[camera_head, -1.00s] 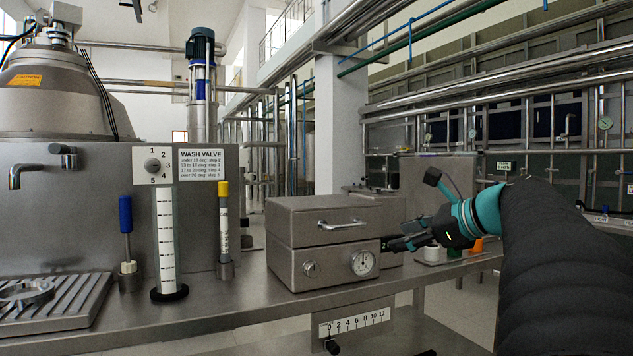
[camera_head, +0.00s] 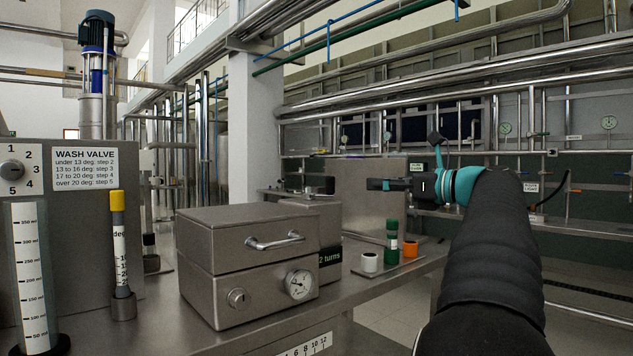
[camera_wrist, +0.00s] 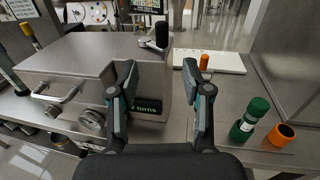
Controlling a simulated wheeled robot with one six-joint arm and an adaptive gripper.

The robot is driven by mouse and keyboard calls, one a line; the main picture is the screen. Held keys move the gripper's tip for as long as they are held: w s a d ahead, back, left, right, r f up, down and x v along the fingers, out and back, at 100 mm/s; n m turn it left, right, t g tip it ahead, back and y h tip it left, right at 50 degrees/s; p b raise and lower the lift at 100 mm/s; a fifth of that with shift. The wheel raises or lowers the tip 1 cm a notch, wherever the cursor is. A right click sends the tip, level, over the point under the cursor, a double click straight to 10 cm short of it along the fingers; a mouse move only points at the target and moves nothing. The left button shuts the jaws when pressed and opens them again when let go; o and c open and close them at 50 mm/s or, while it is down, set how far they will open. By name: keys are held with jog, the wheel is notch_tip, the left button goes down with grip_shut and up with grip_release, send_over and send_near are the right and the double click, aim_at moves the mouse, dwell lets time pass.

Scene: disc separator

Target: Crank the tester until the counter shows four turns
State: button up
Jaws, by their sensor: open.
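The tester is a grey metal box (camera_head: 329,228) behind and right of a larger steel case. Its dark counter (camera_head: 331,256) reads "2 turns"; in the wrist view the counter (camera_wrist: 148,107) is partly covered by my left finger. The crank, with a black upright knob (camera_wrist: 161,33), sits on top of the tester, beyond my fingertips in the wrist view. I cannot clearly pick it out in the head view. My gripper (camera_head: 375,184) is in the air above and right of the tester. Its fingers (camera_wrist: 160,65) are apart, with nothing between them.
The steel case (camera_head: 245,252) with a handle and dial stands on the bench to the left. A white roll (camera_head: 370,262), green bottle (camera_head: 392,243) and orange roll (camera_head: 410,249) stand to the right.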

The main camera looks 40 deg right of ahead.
aim_at(330, 194)
jog(key=x, duration=1.4)
jog(key=shift+w+d+p, duration=0.15)
jog(key=shift+w+p, duration=0.15)
grip_shut()
